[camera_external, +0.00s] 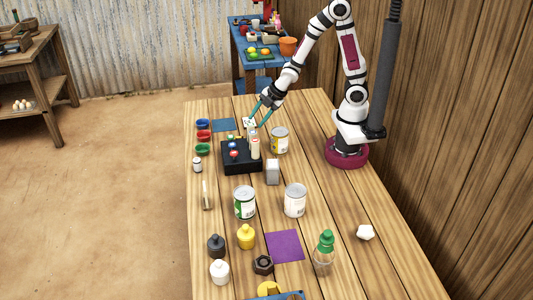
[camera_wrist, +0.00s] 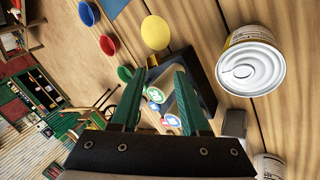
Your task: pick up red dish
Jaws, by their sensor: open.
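The red dish (camera_external: 203,134) sits near the table's left edge, between a blue dish (camera_external: 202,124) above it and a green dish (camera_external: 202,149) below it. In the wrist view the red dish (camera_wrist: 108,45) lies at the upper left, with the blue dish (camera_wrist: 88,13) and green dish (camera_wrist: 125,74) close by. My gripper (camera_external: 256,114) is open, with teal fingers, above the far side of the black box. In the wrist view my gripper's fingertips (camera_wrist: 155,80) are spread apart and lie to the right of the red dish and below it in the picture.
The black box (camera_external: 241,168) with several knobs and upright pieces stands right of the dishes. A yellow can (camera_external: 279,140) stands right of it. A blue square (camera_external: 223,125) lies near the blue dish. Cans, bottles and a purple square (camera_external: 285,246) occupy the nearer table.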

